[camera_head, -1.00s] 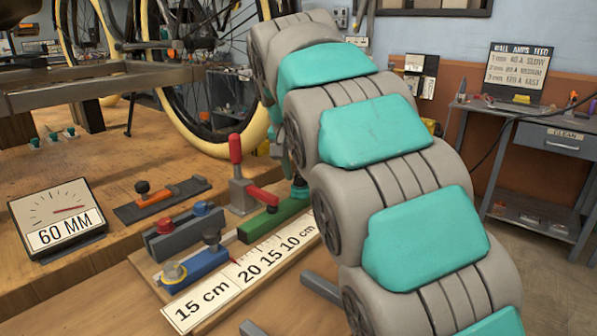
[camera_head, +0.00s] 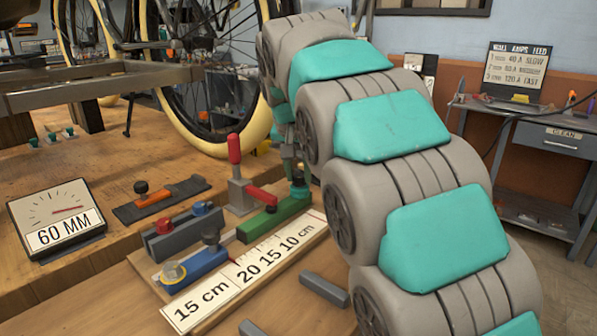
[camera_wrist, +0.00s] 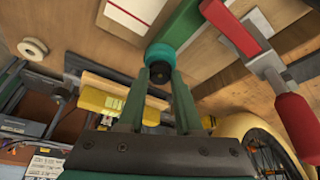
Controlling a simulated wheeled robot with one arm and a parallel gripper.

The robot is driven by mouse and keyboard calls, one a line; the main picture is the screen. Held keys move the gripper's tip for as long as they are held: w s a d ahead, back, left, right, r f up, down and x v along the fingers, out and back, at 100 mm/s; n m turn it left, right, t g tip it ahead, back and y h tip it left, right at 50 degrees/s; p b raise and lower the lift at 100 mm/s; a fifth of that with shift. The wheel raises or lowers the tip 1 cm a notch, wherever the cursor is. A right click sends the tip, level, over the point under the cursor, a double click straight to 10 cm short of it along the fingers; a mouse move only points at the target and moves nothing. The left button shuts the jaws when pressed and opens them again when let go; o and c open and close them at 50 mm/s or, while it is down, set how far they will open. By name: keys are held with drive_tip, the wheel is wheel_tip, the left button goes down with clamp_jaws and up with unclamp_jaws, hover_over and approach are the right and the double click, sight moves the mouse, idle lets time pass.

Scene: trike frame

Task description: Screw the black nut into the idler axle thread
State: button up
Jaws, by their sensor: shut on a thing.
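My gripper (camera_wrist: 160,77) points at the end of the green block in the wrist view. Its two green fingers converge on a small dark round piece (camera_wrist: 158,70), which looks like the black nut. The piece sits at the centre of a teal round collar (camera_wrist: 165,57) at the end of the green block (camera_wrist: 187,30). The head view also shows the green block (camera_head: 268,222) and the teal collar (camera_head: 299,191); my arm covers most of the gripper there. The axle thread cannot be made out; whether the nut is on it cannot be told.
A toggle clamp with a red handle (camera_head: 234,149) stands beside the green block. A blue block (camera_head: 196,268), a grey block (camera_head: 182,236) and a ruler strip (camera_head: 243,275) lie nearby. A gauge reading 60 MM (camera_head: 58,220) stands at left. A bicycle wheel (camera_head: 213,142) is behind.

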drive_tip(key=shift+a+m+h, duration=0.1)
drive_tip(key=shift+m+h, duration=0.2)
drive_tip(key=shift+m, duration=0.5)
drive_tip(key=shift+r+m+h, duration=0.1)
drive_tip(key=shift+m+h, duration=0.3)
drive_tip(key=shift+m, duration=0.4)
drive_tip(key=shift+w, duration=0.1)
drive_tip(key=shift+a+m+p, duration=0.1)
drive_tip(key=shift+m+p, duration=0.2)
drive_tip(key=shift+m, duration=0.1)
drive_tip(key=shift+m+g, duration=0.4)
drive_tip(key=shift+m, duration=0.1)
drive_tip(key=shift+m+h, duration=0.3)
drive_tip(key=shift+h, duration=0.1)
drive_tip(key=shift+m+p, duration=0.35)
drive_tip(key=shift+m, duration=0.15)
